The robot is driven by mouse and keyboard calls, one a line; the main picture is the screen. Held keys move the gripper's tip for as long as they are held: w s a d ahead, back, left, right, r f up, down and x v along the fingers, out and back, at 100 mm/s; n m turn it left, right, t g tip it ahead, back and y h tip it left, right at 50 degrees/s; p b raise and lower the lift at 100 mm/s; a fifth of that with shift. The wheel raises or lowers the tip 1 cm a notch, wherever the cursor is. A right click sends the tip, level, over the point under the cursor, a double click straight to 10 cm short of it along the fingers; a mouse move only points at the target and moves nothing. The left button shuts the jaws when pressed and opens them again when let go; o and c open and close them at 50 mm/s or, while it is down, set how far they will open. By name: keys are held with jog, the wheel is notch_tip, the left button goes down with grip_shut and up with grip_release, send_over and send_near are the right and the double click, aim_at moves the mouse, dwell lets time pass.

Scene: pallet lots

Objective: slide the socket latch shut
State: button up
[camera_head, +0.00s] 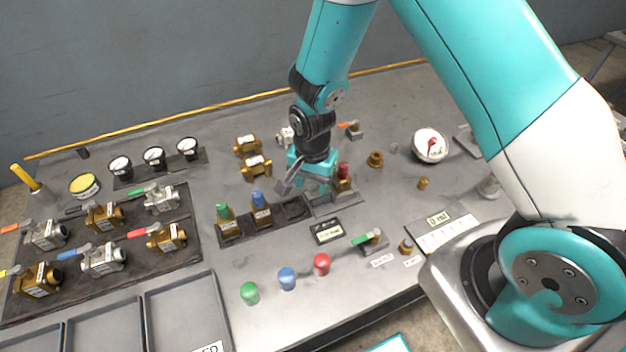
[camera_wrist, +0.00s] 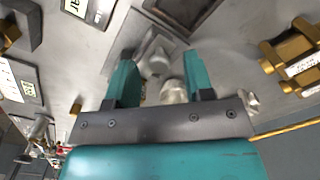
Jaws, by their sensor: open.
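My gripper (camera_head: 308,186) is over the middle of the bench, beside a grey socket block (camera_head: 335,203). A brass fitting with a red cap (camera_head: 343,172) stands at that block, partly behind my gripper. In the wrist view my gripper (camera_wrist: 160,68) has its two teal fingers apart. A grey metal piece (camera_wrist: 153,45) and a pale rounded metal part (camera_wrist: 172,92) show between them, blurred. I cannot tell which part is the latch, how far it is slid, or whether a finger touches it.
A dark strip with green-capped (camera_head: 229,222) and blue-capped (camera_head: 261,209) brass valves lies left of the socket. A small display (camera_head: 328,232) sits in front. Loose green, blue and red caps (camera_head: 321,264) stand nearer the front edge.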

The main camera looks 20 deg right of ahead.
jog(key=shift+f, duration=0.3)
grip_shut()
jog(key=shift+d, duration=1.05)
grip_release()
jog(key=shift+d, duration=0.1)
jog(key=shift+r+b, duration=0.3)
jog(key=shift+r, duration=0.25)
notch_tip(320, 180, up, 16)
jog(key=b, duration=0.2)
jog(key=shift+r, duration=0.2)
